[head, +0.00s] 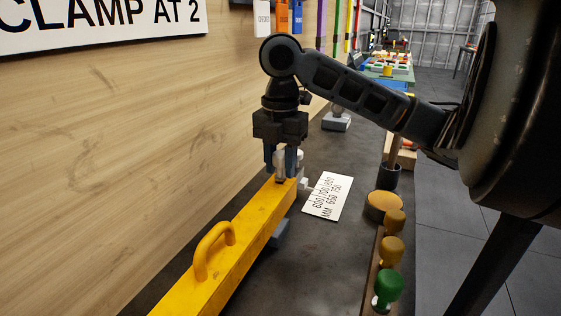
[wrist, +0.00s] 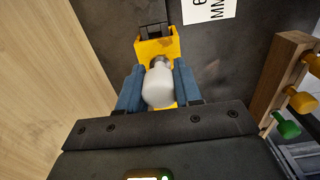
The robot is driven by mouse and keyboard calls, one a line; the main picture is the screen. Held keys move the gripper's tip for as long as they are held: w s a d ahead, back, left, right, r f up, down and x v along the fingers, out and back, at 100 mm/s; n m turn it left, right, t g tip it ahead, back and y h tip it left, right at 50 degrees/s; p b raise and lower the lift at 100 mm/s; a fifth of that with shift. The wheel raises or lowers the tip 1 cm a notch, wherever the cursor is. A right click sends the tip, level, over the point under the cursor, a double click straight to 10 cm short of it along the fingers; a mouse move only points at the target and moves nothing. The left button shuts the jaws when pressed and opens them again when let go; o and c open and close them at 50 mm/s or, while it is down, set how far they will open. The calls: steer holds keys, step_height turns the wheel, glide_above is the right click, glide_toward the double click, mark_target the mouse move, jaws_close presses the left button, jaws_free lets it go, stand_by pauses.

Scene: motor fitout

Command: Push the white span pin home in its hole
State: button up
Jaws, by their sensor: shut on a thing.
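The white span pin (wrist: 159,86) is between the blue fingers of my gripper (wrist: 160,88) in the wrist view. Its lower metal end meets the top of the yellow bar at the bar's end. In the head view my gripper (head: 281,160) points down over the far end of the yellow bar (head: 240,240), shut on the pin. The pin is mostly hidden by the fingers there. The hole is hidden under the pin, so I cannot tell how deep the pin sits.
A white card with numbers (head: 328,196) lies right of the bar. A wooden rack with yellow and green knobs (head: 388,287) stands at the right. The bar has a yellow handle (head: 214,250). A wooden wall runs along the left. The dark bench between the bar and rack is mostly clear.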

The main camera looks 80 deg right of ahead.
steer(key=shift+f, duration=0.35)
steer(key=o, duration=1.1)
steer(key=shift+o, duration=0.2)
steer(key=shift+r, duration=0.1)
step_height(320, 180, up, 8)
steer(key=shift+f+p, duration=0.2)
steer(key=shift+p, duration=0.15)
